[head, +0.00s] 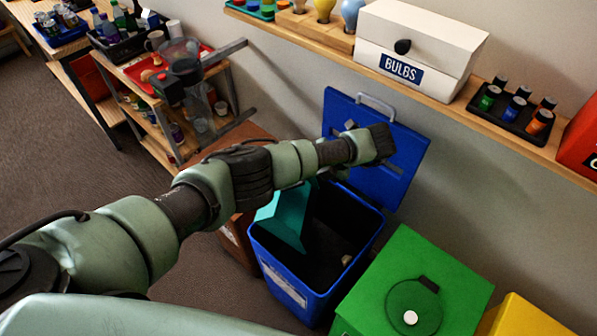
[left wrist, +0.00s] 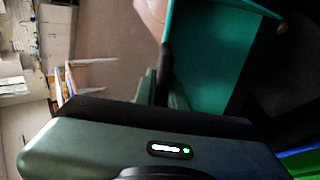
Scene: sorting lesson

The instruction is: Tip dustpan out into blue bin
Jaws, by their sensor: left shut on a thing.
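The teal dustpan (head: 288,216) is tilted steeply over the left part of the open blue bin (head: 301,273), its lower edge reaching into the opening. My left arm reaches across above it. My left gripper (left wrist: 161,92) is shut on the dustpan's dark handle, seen in the left wrist view with the teal pan (left wrist: 210,50) beyond. In the head view the fingers are mostly hidden by the wrist. The bin's blue lid (head: 408,160) stands raised at the back. A small pale piece (head: 346,259) lies inside the dark bin. My right gripper is not in view.
A green bin (head: 455,278) with a round flap stands right of the blue bin, and a yellow bin (head: 535,318) beyond it. A brown box (head: 232,238) stands on the left. A wall shelf (head: 455,118) carries a bulbs box (head: 415,50).

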